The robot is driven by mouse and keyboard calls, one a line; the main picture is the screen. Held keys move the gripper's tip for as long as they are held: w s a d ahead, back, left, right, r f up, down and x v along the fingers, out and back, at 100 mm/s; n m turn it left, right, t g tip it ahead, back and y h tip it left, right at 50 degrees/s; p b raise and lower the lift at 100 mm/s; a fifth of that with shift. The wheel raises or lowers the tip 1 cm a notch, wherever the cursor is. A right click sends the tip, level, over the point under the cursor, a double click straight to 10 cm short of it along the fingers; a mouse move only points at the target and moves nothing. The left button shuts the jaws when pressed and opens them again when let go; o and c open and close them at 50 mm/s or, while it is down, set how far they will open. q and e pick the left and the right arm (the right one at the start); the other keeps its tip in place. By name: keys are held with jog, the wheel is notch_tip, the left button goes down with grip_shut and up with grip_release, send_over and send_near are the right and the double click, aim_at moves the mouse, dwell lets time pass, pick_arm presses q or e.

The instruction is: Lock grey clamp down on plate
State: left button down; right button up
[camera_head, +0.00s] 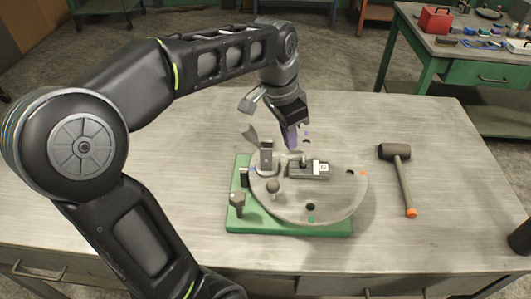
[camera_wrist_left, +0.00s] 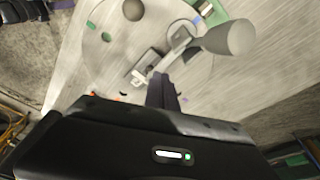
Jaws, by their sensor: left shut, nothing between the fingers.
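The round grey plate (camera_head: 335,203) lies on a green base (camera_head: 290,228) on the table. The grey clamp (camera_head: 266,157) stands upright at the plate's back left edge. In the left wrist view its handle (camera_wrist_left: 228,38) ends in a large rounded grip, close to the camera and raised. A dark block (camera_head: 308,170) with a white tag lies on the plate beside the clamp. My left gripper (camera_head: 292,139) is shut and empty, just behind the block and to the right of the clamp. Its fingers also show in the left wrist view (camera_wrist_left: 163,92). My right gripper is out of view.
A round knob (camera_head: 273,187) and a dark post (camera_head: 237,201) stand at the front left of the plate. A mallet (camera_head: 402,178) lies to the right. A green bench (camera_head: 460,73) with tools stands behind. The table's far right is mostly clear.

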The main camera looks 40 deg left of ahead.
pick_arm(q)
notch_tip(320, 180, up, 7)
jog(key=p, duration=0.5)
jog(key=shift+p, duration=0.3)
dwell(0.4)
